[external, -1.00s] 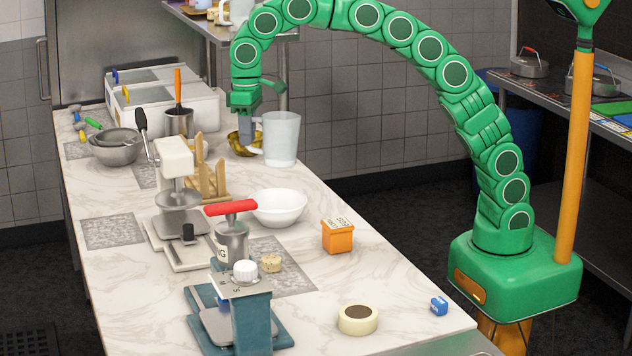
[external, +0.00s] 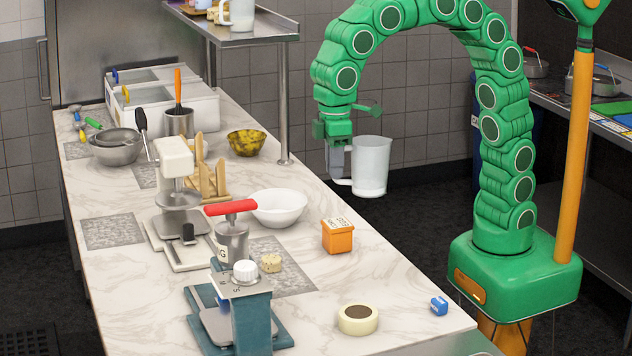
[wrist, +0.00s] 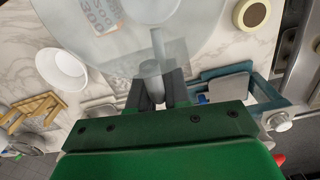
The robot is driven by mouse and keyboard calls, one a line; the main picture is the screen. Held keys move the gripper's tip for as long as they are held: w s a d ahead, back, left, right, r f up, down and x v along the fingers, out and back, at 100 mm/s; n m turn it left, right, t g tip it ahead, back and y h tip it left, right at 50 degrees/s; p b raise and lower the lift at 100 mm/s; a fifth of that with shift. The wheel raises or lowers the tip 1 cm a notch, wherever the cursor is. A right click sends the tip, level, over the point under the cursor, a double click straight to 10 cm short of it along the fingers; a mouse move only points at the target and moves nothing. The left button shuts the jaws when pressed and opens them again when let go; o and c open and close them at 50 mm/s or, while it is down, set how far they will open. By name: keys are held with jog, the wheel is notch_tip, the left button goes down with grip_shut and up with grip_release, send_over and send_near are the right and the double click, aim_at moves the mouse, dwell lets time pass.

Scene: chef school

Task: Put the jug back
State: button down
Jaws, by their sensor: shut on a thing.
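The jug (external: 370,166) is a translucent, pale, tall vessel. My gripper (external: 341,180) is shut on its handle at the jug's left side in the external view. The jug is upright and held in the air, in the picture beyond the counter's right edge. In the wrist view the jug (wrist: 135,30) fills the top middle, and my gripper (wrist: 152,88) closes around its handle. A second, similar pale jug (external: 238,14) stands on the raised metal shelf at the top.
The marble counter (external: 330,295) holds a white bowl (external: 279,208), an orange box (external: 337,236), a yellow patterned bowl (external: 246,142), a tape-like roll (external: 358,319) and a red-handled press (external: 231,225). The metal shelf (external: 240,38) stands on a post (external: 284,105) left of my gripper.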

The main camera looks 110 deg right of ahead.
jog(key=n, duration=0.1)
send_over(367, 196)
jog(key=shift+s+f, duration=0.15)
jog(key=shift+f, duration=0.6)
notch_tip(367, 196, down, 5)
jog(key=shift+r, duration=0.2)
jog(key=shift+w+a+f, duration=0.35)
jog(key=shift+w+f, duration=1.9)
jog(key=shift+w, duration=0.1)
jog(key=shift+w+a+f, duration=0.3)
jog(key=shift+w+f, duration=1.9)
jog(key=shift+w, duration=0.15)
jog(key=shift+w+a+f, duration=0.35)
jog(key=shift+w+f, duration=1.9)
jog(key=shift+w, duration=0.1)
jog(key=shift+f, duration=0.1)
jog(key=c, duration=1.1)
grip_release()
